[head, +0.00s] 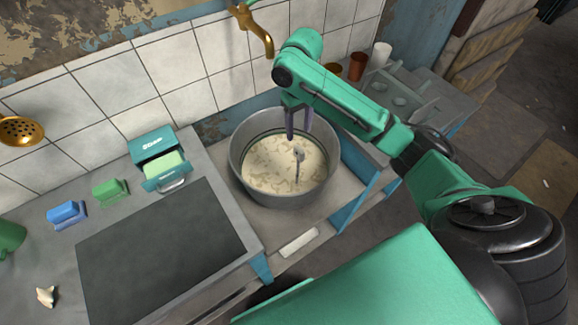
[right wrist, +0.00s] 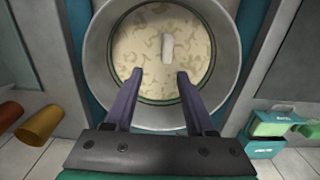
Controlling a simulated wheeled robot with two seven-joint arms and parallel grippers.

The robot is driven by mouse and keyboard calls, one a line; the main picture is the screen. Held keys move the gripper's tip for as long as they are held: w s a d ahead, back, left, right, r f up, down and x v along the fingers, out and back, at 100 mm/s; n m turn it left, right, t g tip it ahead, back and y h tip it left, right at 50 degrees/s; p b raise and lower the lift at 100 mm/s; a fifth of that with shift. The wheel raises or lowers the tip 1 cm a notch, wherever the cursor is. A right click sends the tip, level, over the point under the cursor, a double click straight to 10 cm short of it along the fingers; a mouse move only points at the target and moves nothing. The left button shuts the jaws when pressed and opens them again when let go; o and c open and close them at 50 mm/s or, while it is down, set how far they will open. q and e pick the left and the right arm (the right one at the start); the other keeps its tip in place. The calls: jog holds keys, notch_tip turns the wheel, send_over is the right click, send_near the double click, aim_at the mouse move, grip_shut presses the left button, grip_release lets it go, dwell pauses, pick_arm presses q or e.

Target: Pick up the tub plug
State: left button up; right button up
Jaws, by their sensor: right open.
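The tub plug (head: 298,154) shows as a small grey upright piece standing out of the milky liquid in the round metal tub (head: 236,165). In the right wrist view the plug (right wrist: 167,47) is a pale short bar beyond the fingertips, slightly right of the middle of the gap. My right gripper (head: 298,136) points down over the tub, above the plug. In the right wrist view its two purple fingers (right wrist: 160,75) are apart with nothing between them. The plug's lower part is hidden by the liquid. My left gripper is not in view.
A brass tap (head: 262,38) hangs behind the tub. On the left counter are a teal box (head: 153,148), a green block (head: 109,190), a blue block (head: 66,214) and a dark flat panel (head: 160,250). Brown and white cups (head: 381,54) stand at the back right.

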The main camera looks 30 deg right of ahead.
aim_at(302, 151)
jog(key=s+f, duration=0.2)
jog(key=f, duration=0.1)
jog(key=shift+s+a, duration=0.1)
jog(key=shift+s, duration=0.3)
notch_tip(302, 151, down, 4)
jog(key=shift+s+r+p, duration=0.15)
jog(key=shift+r+p, duration=0.1)
jog(key=shift+p, duration=0.15)
notch_tip(302, 151, down, 6)
jog(key=shift+w+a+f+p, duration=0.15)
jog(key=shift+w+a+p, duration=0.1)
jog(key=shift+w+p, duration=0.15)
grip_shut()
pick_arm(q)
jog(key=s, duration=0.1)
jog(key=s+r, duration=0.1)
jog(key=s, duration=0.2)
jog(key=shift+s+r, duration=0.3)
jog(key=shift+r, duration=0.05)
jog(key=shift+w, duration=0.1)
